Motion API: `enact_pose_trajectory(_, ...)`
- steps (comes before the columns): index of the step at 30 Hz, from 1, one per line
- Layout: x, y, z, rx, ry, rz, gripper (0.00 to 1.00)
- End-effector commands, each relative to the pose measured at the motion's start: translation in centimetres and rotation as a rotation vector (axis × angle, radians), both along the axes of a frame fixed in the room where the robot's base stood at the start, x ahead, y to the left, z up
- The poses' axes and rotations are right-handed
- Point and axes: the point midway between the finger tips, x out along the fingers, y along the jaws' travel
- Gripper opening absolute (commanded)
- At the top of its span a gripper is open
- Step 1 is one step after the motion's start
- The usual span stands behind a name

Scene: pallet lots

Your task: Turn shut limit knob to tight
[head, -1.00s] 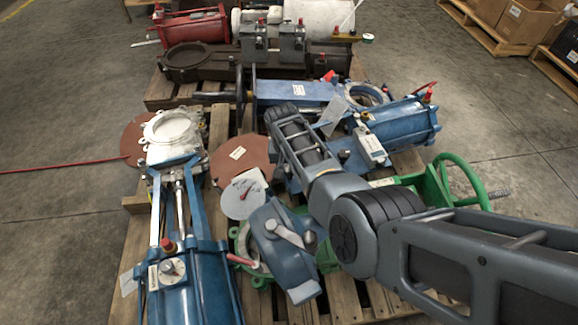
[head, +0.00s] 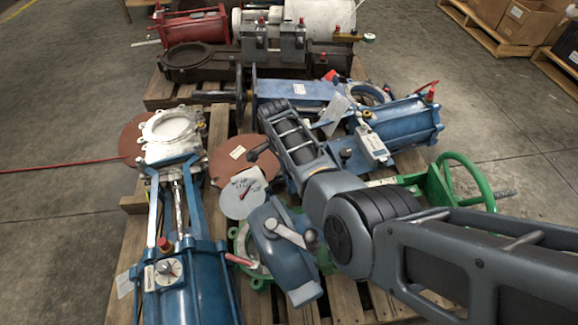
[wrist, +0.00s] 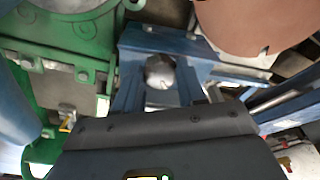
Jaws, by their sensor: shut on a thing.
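In the wrist view a round dark knob with a silver face (wrist: 160,72) sits on a blue bracket (wrist: 135,38), just beyond the dark body of my gripper (wrist: 158,100). I take it as the shut limit knob; no label is readable. My gripper is shut on it, but the fingertips and contact are not clearly visible. In the head view my arm covers the gripper and this knob.
A blue cylinder valve (head: 185,290) with a dial lies at the left. A brown disc (wrist: 255,22) and green flange (wrist: 60,55) flank the knob. A blue actuator (head: 405,122) and green handwheel (head: 462,185) stand right. Clear floor (head: 70,215) lies left of the pallet.

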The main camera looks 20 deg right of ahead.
Motion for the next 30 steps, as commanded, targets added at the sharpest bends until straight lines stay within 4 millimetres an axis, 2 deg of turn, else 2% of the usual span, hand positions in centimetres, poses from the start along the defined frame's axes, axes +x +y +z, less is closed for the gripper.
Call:
enact_pose_trajectory(10, -0.04, 0.04, -0.12, 0.000, -0.010, -0.144, 0.09)
enact_pose_trajectory(26, -0.04, 0.06, -0.07, 0.000, -0.013, -0.170, 0.09)
enact_pose_trajectory(27, -0.04, 0.06, -0.07, 0.000, -0.013, -0.170, 0.41)
enact_pose_trajectory(30, -0.03, 0.06, -0.06, 0.000, -0.013, -0.169, 0.50)
